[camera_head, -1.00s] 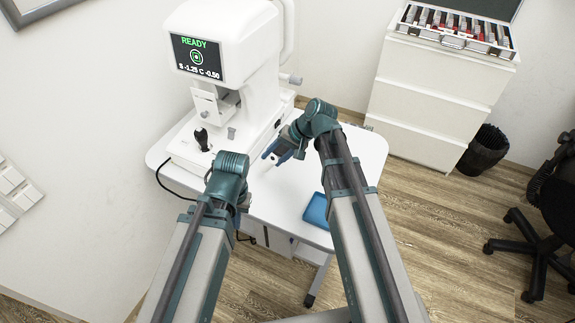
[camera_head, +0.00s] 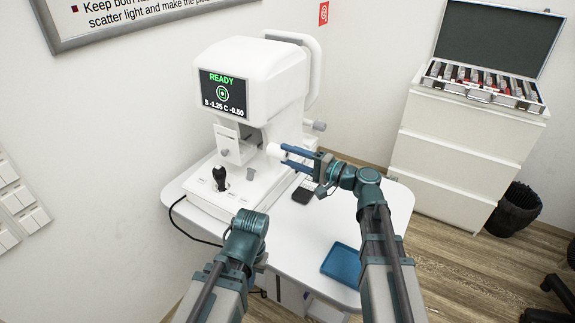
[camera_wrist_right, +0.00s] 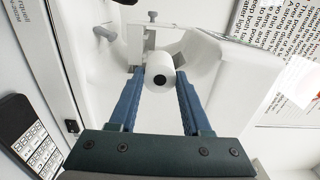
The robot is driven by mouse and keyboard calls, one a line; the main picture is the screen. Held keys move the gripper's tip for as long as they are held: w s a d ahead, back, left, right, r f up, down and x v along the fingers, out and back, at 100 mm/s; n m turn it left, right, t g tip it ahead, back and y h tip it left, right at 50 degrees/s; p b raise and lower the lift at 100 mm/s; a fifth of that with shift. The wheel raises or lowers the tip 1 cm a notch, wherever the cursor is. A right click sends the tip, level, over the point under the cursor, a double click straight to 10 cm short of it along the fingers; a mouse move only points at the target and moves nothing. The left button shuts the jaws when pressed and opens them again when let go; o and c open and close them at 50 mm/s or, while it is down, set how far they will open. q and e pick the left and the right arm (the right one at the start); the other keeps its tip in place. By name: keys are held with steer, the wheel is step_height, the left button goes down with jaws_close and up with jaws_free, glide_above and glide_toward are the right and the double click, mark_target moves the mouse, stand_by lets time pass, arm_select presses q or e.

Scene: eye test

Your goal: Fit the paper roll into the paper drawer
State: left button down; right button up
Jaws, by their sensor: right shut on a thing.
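The white paper roll (camera_head: 275,151) is between the fingertips of my right gripper (camera_head: 283,152), raised above the table beside the eye-test machine (camera_head: 255,80). In the right wrist view, the roll (camera_wrist_right: 160,76) shows its dark core hole, with a blue finger on each side. A small white panel with a knob, seemingly the open paper drawer (camera_head: 228,141), stands out below the screen, left of the roll and apart from it. My left gripper (camera_head: 261,258) is low at the table's front edge, mostly hidden by its own wrist; its jaws cannot be made out.
A black joystick (camera_head: 220,178) stands on the machine's base. A dark keypad device (camera_head: 304,191) lies behind my right arm, and a blue tray (camera_head: 341,262) lies near the front edge of the white table (camera_head: 300,235). A drawer cabinet (camera_head: 455,150) stands at right.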

mark_target(249, 152)
steer(key=shift+f+x, duration=0.1)
steer(key=shift+x, duration=3.55)
steer(key=shift+f+x, duration=0.15)
steer(key=shift+x, duration=3.55)
steer(key=shift+f+b, duration=0.15)
steer(key=shift+b, duration=0.2)
steer(key=o, duration=1)
steer(key=shift+o, duration=0.2)
steer(key=shift+s, duration=0.1)
